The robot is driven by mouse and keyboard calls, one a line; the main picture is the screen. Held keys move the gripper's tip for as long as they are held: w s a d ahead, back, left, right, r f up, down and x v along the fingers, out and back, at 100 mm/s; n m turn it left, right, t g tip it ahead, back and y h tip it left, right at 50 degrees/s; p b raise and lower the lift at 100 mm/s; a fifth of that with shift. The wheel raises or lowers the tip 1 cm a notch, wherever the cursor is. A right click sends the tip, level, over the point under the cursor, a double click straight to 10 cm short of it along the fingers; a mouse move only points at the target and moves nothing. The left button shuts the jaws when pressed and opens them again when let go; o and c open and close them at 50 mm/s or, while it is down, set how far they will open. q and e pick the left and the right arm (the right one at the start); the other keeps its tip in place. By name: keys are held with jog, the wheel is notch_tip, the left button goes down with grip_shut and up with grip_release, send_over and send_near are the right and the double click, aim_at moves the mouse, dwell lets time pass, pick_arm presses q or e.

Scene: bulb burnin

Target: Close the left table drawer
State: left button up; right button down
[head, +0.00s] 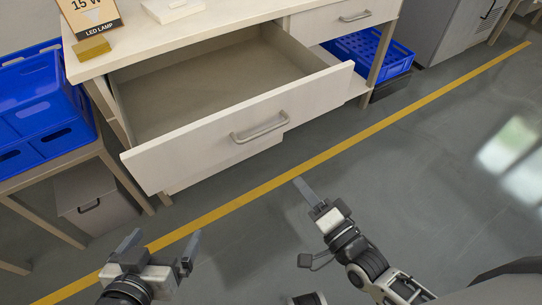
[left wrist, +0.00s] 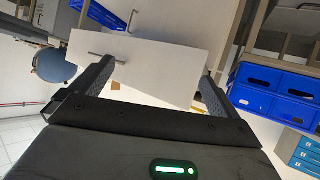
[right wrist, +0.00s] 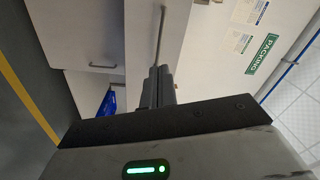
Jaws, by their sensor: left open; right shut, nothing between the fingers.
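The left table drawer (head: 200,85) is pulled well out of the pale wooden table and looks empty inside. Its white front panel carries a metal bar handle (head: 260,127). The front and handle also show in the left wrist view (left wrist: 140,62). My left gripper (head: 160,250) is open and empty, low in front of the drawer's left part and apart from it. My right gripper (head: 304,190) is shut and empty, in front of and below the drawer's right part, apart from the handle. The right wrist view shows its closed fingers (right wrist: 158,85) with a bar handle beyond.
A second drawer (head: 345,17) at the right is shut. Blue crates (head: 40,105) stand on a side table at the left, and another blue crate (head: 372,52) sits under the table. A lamp box (head: 92,14) stands on the tabletop. The floor in front is clear, crossed by a yellow line.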

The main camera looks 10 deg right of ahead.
pick_arm(q)
jog(key=f+b, duration=0.1)
jog(key=d+f+b, duration=0.1)
jog(key=shift+w+d+f+h, duration=0.2)
jog(key=shift+d+f+h, duration=0.1)
jog(key=shift+f, duration=0.05)
pick_arm(e)
jog(key=w+a+m, duration=0.1)
jog(key=w+m, duration=0.1)
jog(key=w, duration=0.4)
jog(key=w+a+m+t, duration=0.1)
jog(key=w+a+m, duration=0.1)
jog(key=w, duration=0.5)
jog(key=shift+a+m+t, duration=0.25)
jog(key=shift+m+t, duration=0.05)
jog(key=shift+w+r, duration=0.1)
jog(key=shift+w, duration=0.05)
